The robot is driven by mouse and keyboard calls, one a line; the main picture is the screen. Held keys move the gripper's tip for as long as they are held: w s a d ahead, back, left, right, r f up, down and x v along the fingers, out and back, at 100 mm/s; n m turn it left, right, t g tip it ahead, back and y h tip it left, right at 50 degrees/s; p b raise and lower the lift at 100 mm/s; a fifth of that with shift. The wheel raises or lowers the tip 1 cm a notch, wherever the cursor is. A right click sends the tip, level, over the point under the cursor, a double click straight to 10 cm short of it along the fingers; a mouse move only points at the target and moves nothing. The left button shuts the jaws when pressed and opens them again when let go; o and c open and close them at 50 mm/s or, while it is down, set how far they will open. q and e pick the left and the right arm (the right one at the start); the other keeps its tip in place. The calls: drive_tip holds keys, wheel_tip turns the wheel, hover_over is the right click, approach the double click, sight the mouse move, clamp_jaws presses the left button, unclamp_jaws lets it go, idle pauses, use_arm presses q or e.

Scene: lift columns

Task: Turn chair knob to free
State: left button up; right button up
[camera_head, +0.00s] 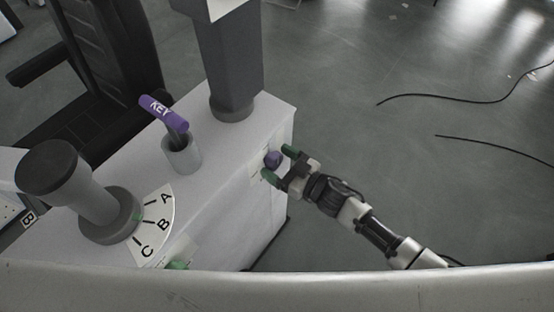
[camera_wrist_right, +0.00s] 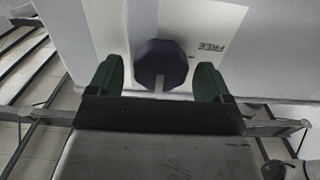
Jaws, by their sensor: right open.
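The chair knob is a small dark purple knob (camera_head: 273,158) on the right side face of the white console (camera_head: 225,195). In the right wrist view the knob (camera_wrist_right: 161,65) is faceted, with a pale mark at its lower edge, on a white label with the word FREE (camera_wrist_right: 211,47) to its right. My right gripper (camera_head: 279,164) is open, its green fingertips either side of the knob. In the wrist view the fingers (camera_wrist_right: 161,78) stand left and right of the knob, with gaps showing. My left gripper is not in view.
On the console top stand a purple KEY handle (camera_head: 164,112) in a grey socket, a grey dial (camera_head: 107,210) with an A, B, C scale, and a dark column (camera_head: 232,65). A black chair (camera_head: 105,60) is behind left. Cables (camera_head: 460,98) lie on open floor at right.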

drive_tip(key=shift+w+a, duration=0.2)
drive_tip(key=shift+a, duration=0.05)
drive_tip(key=c, duration=0.9)
